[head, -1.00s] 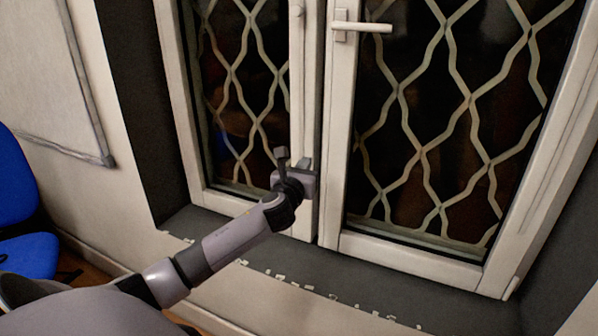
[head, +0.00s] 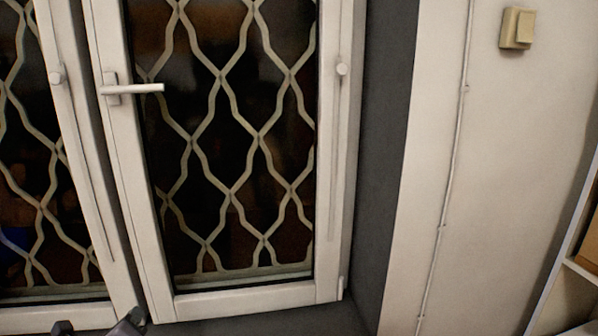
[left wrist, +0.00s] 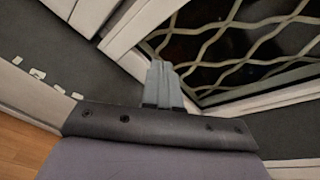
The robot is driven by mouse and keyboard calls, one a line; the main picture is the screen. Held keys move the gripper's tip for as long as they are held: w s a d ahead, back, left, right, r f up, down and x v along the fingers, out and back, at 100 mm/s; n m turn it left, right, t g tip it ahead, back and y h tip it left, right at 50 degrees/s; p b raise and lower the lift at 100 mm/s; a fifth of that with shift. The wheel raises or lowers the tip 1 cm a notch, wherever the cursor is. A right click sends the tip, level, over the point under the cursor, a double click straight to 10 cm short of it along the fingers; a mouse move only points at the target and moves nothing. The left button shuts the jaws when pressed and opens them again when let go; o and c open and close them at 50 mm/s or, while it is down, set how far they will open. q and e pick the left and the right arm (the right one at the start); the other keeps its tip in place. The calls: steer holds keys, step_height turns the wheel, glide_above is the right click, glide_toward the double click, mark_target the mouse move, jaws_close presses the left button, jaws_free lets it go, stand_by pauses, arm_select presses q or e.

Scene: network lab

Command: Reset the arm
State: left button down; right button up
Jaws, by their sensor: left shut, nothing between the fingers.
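My left gripper (left wrist: 162,84) shows in the left wrist view with its two grey fingers side by side, shut and empty. It is over the dark window sill (left wrist: 105,72), close to the white window frame. In the head view only the tip of the left gripper (head: 98,327) shows at the bottom left edge, below the window. The rest of the left arm is out of that view. My right gripper is not in view.
The window (head: 230,150) has white frames, a handle (head: 133,89) and a wavy pale grille. A beige switch box (head: 517,28) and a thin cable run (head: 455,150) are on the right wall. A shelf edge (head: 580,270) stands at the far right.

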arm_select(q)
steer(key=s+d+f+n+g+h, duration=0.2)
steer(key=s+d+f+n+h, duration=0.1)
steer(key=s+d+f+n, duration=0.5)
steer(key=s+d+f+n+g+h, duration=0.2)
steer(key=s+d+f+n, duration=0.6)
steer(key=s+n, duration=0.7)
steer(key=shift+s+d+f+h, duration=0.2)
steer(key=shift+d+f+h, duration=0.15)
steer(key=shift+d, duration=0.3)
